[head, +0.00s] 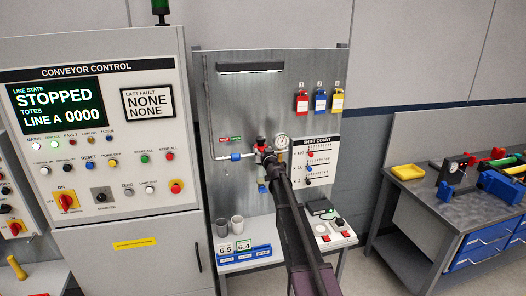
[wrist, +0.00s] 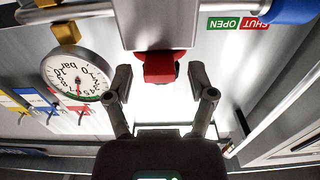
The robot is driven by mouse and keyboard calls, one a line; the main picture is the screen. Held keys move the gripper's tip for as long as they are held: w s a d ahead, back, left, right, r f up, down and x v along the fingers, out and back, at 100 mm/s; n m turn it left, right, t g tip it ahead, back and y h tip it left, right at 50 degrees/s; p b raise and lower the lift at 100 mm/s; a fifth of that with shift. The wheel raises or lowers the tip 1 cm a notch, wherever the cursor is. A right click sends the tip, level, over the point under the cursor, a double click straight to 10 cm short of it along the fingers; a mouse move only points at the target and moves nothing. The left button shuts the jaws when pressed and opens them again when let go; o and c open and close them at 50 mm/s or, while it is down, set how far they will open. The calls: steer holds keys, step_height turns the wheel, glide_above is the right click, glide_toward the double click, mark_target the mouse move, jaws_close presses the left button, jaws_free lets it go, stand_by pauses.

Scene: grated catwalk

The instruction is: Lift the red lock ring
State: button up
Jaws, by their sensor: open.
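The red lock ring (wrist: 158,68) shows in the wrist view as a red collar at the end of a pale valve body (wrist: 158,25). My gripper (wrist: 160,82) is open, with one dark finger on each side of the red ring and a visible gap to it on both sides. The wrist view is upside down. In the head view my arm reaches to the pipework on the grey panel. My gripper (head: 270,158) is small and dark there, and it and the arm partly hide the valve, so I cannot make out the ring clearly.
A pressure gauge (wrist: 78,76) sits close beside the valve. Red (head: 302,103), blue (head: 321,102) and yellow (head: 340,99) tags hang at upper right. A shelf (head: 232,267) below holds grey cups and blue bins. A control cabinet (head: 150,215) stands left, a workbench (head: 430,205) right.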

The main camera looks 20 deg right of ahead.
steer(key=shift+w, duration=0.4)
steer(key=shift+r, duration=0.1)
jaws_close()
steer(key=shift+r+p, duration=0.9)
steer(key=shift+p, duration=0.05)
jaws_free()
steer(key=shift+s, duration=0.1)
